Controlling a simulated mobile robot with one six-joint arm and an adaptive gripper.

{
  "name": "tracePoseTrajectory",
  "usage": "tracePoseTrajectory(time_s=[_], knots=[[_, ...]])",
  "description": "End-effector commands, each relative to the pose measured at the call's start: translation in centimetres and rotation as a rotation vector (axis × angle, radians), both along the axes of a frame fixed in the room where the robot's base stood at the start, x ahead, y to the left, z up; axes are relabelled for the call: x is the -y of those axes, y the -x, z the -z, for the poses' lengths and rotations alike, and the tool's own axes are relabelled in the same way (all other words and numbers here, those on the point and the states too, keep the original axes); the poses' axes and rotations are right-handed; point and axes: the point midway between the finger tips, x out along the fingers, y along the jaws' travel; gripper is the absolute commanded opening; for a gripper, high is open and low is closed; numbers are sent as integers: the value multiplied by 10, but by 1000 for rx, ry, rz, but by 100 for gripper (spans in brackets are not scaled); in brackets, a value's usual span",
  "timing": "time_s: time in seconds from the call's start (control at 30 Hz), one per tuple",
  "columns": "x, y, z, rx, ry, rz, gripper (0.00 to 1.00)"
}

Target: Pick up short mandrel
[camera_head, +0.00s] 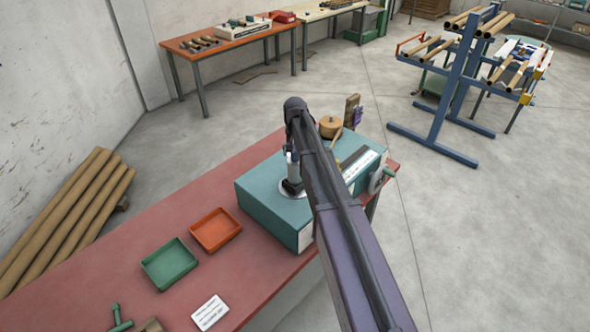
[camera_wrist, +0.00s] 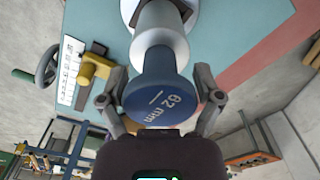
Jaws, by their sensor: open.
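In the wrist view, a blue round end face marked "62 mm" (camera_wrist: 160,98) fills the middle. A pale grey-white cylinder (camera_wrist: 158,22) continues behind it, above a teal surface. I take this to be the short mandrel, though its length is foreshortened. My gripper (camera_wrist: 160,80) is open, with one finger on each side of the blue end. I cannot tell whether either finger touches it. In the head view, a pale upright piece (camera_head: 292,168) with a dark part and a white disc below it shows on the teal machine, partly hidden by my arm.
The teal machine (camera_head: 265,205) stands on a red bench (camera_head: 260,285). Green (camera_head: 170,264) and orange (camera_head: 216,230) trays lie to its left. A handwheel (camera_wrist: 48,66) and a yellow part (camera_wrist: 93,68) are close on the gripper's left in the wrist view.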

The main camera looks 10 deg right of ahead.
Motion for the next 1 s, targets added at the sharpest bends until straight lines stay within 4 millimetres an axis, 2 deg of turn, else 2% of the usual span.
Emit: tracePoseTrajectory(time_s=[0.17, 0.2, 0.43, 0.47, 0.77, 1.0], knots=[[0, 0, 0, 0, 0, 0, 83], [0, 0, 0, 0, 0, 0, 80], [0, 0, 0, 0, 0, 0, 12], [0, 0, 0, 0, 0, 0, 10], [0, 0, -1, 0, 0, 0, 8], [1, 0, -10, 0, 0, 1, 8]])
